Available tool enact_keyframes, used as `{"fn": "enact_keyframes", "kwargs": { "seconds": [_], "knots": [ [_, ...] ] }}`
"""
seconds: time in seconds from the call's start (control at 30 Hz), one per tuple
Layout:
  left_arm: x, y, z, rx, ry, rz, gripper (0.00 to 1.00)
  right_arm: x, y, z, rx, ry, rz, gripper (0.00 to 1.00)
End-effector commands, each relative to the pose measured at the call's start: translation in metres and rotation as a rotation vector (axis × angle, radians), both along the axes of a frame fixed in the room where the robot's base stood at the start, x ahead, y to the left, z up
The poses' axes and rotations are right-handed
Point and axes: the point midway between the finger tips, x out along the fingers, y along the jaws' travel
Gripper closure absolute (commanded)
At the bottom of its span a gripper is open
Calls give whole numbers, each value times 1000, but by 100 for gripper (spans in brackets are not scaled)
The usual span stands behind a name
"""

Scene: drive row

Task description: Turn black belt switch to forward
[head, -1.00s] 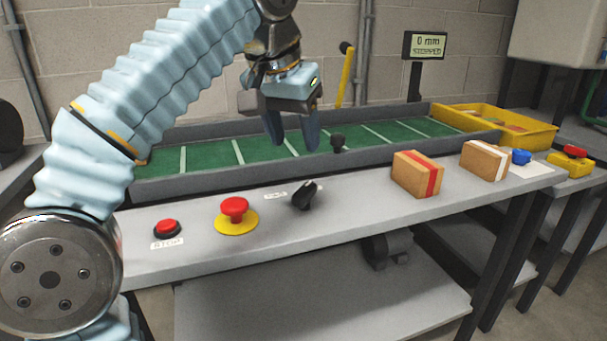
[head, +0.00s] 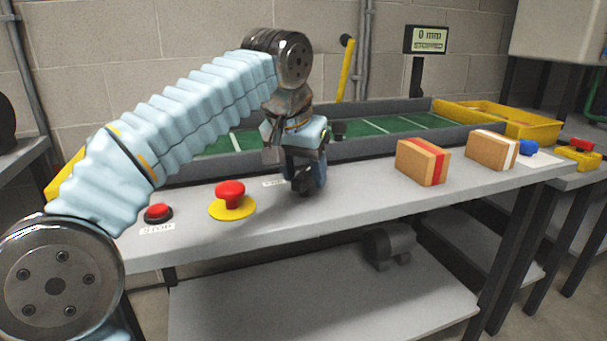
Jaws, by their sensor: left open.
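My left gripper (head: 306,186) points down over the grey bench top, at the place of the black belt switch. Its jaws are open, and the fingertips are low, close to the bench surface. The switch is mostly or wholly hidden behind the fingers, so I cannot tell its setting or whether the fingers touch it. A small white label (head: 273,183) shows just left of the fingers. The green belt (head: 380,126) lies behind, and the display (head: 427,40) reads 0 mm and STOPPED. My right gripper is not in view.
A red mushroom button (head: 230,192) on a yellow base and a flat red button (head: 158,213) stand left of my gripper. Two boxes, one red-striped (head: 421,163) and one white-striped (head: 490,150), stand right. A yellow tray (head: 530,124) sits at the belt's far end.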

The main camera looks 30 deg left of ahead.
Motion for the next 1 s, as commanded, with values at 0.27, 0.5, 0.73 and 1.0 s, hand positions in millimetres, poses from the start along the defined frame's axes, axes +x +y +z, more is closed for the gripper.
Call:
{"fn": "enact_keyframes", "kwargs": {
  "seconds": [0.27,0.5,0.73,1.0],
  "knots": [
    [0,0,0,0,0,0,56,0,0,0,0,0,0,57],
    [0,0,0,0,0,0,93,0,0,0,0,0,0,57],
    [0,0,0,0,3,4,100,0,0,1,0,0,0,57],
    [0,-1,1,1,5,82,100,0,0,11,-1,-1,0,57]
  ]
}}
